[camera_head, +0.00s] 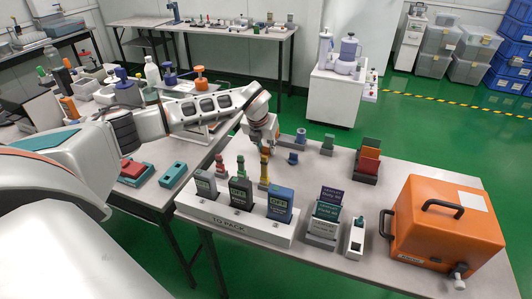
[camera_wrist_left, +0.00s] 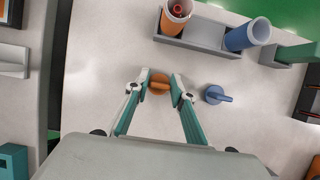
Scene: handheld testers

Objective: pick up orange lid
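The orange lid (camera_wrist_left: 159,84) lies on the light table top in the left wrist view, with its raised grip showing. My left gripper (camera_wrist_left: 160,76) is open, its two fingers on either side of the lid. A gap shows between the fingers, and contact with the lid cannot be made out. In the head view the left gripper (camera_head: 265,147) points down over the table and hides the orange lid. A blue lid (camera_wrist_left: 216,95) lies just right of the gripper; it also shows in the head view (camera_head: 293,158). My right gripper is not in view.
A grey holder (camera_wrist_left: 205,42) with an orange cup (camera_wrist_left: 175,14) and a blue cup (camera_wrist_left: 246,34) stands beyond the lids. In the head view, a white "TO PACK" rack (camera_head: 230,225) with handheld testers stands in front, and an orange case (camera_head: 445,228) at right.

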